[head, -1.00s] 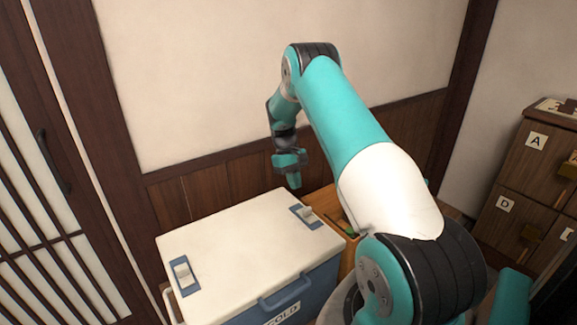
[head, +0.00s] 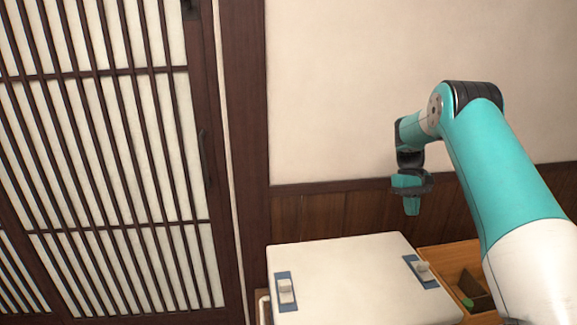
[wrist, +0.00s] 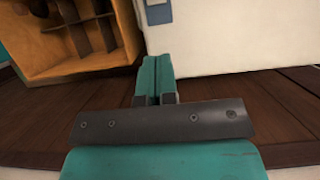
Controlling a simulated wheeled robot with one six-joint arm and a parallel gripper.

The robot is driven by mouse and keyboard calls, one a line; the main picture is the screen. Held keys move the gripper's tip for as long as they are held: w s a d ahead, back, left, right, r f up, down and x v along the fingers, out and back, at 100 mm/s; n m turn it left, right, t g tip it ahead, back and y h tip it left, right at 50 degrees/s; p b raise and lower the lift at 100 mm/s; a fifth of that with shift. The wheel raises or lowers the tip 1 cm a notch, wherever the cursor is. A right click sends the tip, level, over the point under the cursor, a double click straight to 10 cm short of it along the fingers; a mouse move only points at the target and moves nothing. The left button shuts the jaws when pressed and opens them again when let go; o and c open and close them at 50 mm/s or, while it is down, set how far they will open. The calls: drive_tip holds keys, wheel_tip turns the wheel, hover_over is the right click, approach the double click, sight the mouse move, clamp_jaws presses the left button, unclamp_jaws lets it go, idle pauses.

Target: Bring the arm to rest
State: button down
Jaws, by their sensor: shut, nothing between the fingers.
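My gripper (head: 411,207) hangs pointing down in the head view, above and behind the far right corner of the white-lidded cool box (head: 350,260). It is apart from the lid. In the wrist view my gripper (wrist: 155,75) shows its two teal fingers together with nothing between them. My arm is bent, with its elbow high at the right of the head view.
A wooden box with dividers (head: 450,257) stands right of the cool box; it also shows in the wrist view (wrist: 50,60). Two latches, left (head: 286,290) and right (head: 424,270), sit on the lid. A slatted sliding door (head: 110,160) is at left. A panelled wall (head: 330,213) stands behind.

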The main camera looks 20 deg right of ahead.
drive_tip(key=s+a+r+n+t, duration=0.1)
drive_tip(key=a+r+n, duration=0.1)
drive_tip(key=a+r, duration=0.45)
drive_tip(key=s+a+r+n+t+p, duration=0.15)
drive_tip(key=a+r, duration=0.25)
drive_tip(key=a, duration=0.6)
drive_tip(key=s+a+r+n+t, duration=0.1)
drive_tip(key=s+a+r+n, duration=0.1)
drive_tip(key=a+r, duration=0.45)
drive_tip(key=s+a+r+n+y, duration=0.2)
drive_tip(key=s+a+n+y, duration=0.1)
drive_tip(key=s+a, duration=1.6)
drive_tip(key=s+n+p, duration=0.1)
drive_tip(key=s, duration=0.2)
drive_tip(key=shift+s+t, duration=0.2)
drive_tip(key=shift+t, duration=0.15)
drive_tip(key=shift+r, duration=0.1)
